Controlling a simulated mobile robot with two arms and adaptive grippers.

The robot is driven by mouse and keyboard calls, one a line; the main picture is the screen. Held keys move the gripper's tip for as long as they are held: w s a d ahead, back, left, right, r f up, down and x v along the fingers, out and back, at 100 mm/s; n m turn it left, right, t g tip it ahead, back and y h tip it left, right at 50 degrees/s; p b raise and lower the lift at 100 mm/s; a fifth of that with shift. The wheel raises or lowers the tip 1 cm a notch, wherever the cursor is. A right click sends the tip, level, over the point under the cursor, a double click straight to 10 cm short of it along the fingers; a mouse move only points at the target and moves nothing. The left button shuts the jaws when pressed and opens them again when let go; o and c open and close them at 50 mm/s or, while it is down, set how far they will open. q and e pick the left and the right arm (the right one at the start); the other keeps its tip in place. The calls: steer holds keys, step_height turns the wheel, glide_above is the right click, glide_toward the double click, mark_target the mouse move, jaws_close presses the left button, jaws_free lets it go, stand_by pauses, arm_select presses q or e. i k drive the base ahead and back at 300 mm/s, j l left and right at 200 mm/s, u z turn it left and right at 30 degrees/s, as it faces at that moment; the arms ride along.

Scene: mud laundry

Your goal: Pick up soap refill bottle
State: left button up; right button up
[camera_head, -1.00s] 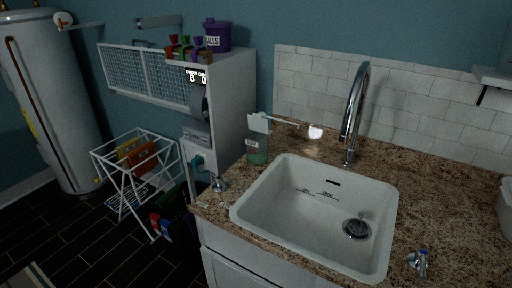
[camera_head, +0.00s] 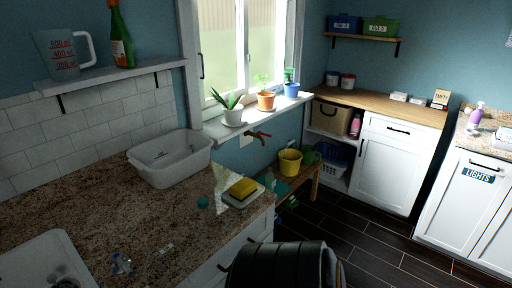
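No bottle here has a readable soap refill label. A green bottle (camera_head: 121,38) with a red neck and an orange label stands on the white wall shelf at upper left. A pink bottle (camera_head: 355,125) stands in the open cubby under the wooden counter. A purple bottle (camera_head: 476,115) that looks like a pump bottle stands on the counter at far right. I cannot tell which of these, if any, is the soap refill bottle. Neither of my grippers is in view.
A white basin (camera_head: 171,158) and a yellow sponge (camera_head: 243,187) on a tray sit on the granite counter. The sink (camera_head: 38,254) is at lower left. A black ribbed object (camera_head: 284,266) stands at the bottom middle. Dark floor (camera_head: 385,236) is open toward the white cabinets.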

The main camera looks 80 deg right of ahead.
mark_target(270, 181)
steer(key=z, duration=2.65)
steer(key=i+l+u, duration=0.1)
steer(key=u, duration=1.05)
steer(key=i+l+u, duration=0.2)
steer(key=l+u, duration=0.3)
steer(key=l, duration=0.3)
steer(key=l+u, duration=0.5)
steer(key=l, duration=0.3)
steer(key=k+l+u, duration=0.1)
steer(key=l+u, duration=0.35)
steer(key=l, duration=0.4)
